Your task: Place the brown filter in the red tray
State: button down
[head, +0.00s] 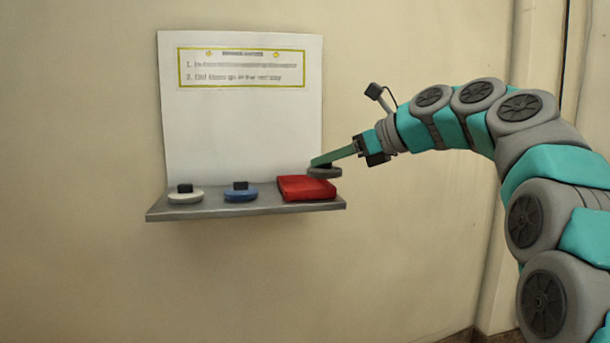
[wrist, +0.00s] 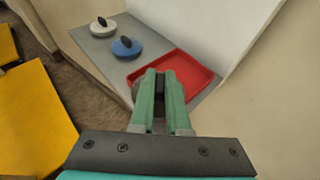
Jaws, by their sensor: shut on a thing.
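My gripper (head: 322,162) reaches in from the right and is shut on the brown filter (head: 324,173), a dark grey-brown disc. The filter shows at the right end of the red tray (head: 304,190), apparently at or just above its rim; I cannot tell whether they touch. In the wrist view the green fingers of my gripper (wrist: 160,82) close on the filter's dark handle and hide most of the disc. There the red tray (wrist: 199,68) lies just beyond the fingertips, and its visible floor is empty.
The grey shelf (head: 223,207) also holds a white filter (head: 185,196) and a blue filter (head: 240,195), each with a black handle, left of the tray. A white back panel (head: 240,130) with a notice (head: 241,68) stands behind. Yellow surfaces (wrist: 40,120) lie at left in the wrist view.

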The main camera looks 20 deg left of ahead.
jog(key=shift+w+a+f+p, duration=0.1)
jog(key=shift+w+a+p, duration=0.05)
jog(key=shift+w+a, duration=0.7)
jog(key=shift+w+a+f+p, duration=0.15)
jog(key=shift+w+a, duration=0.35)
jog(key=shift+a, duration=0.6)
jog(key=shift+w+a+f+p, duration=0.1)
jog(key=shift+w+a, duration=0.6)
jog(key=shift+a, duration=0.25)
jog(key=shift+f+b, duration=1.35)
jog(key=shift+f, duration=0.35)
jog(key=shift+f, duration=0.15)
jog(key=c, duration=0.9)
grip_release()
jog(key=p+v, duration=0.1)
jog(key=v, duration=1.1)
jog(key=shift+p, duration=0.3)
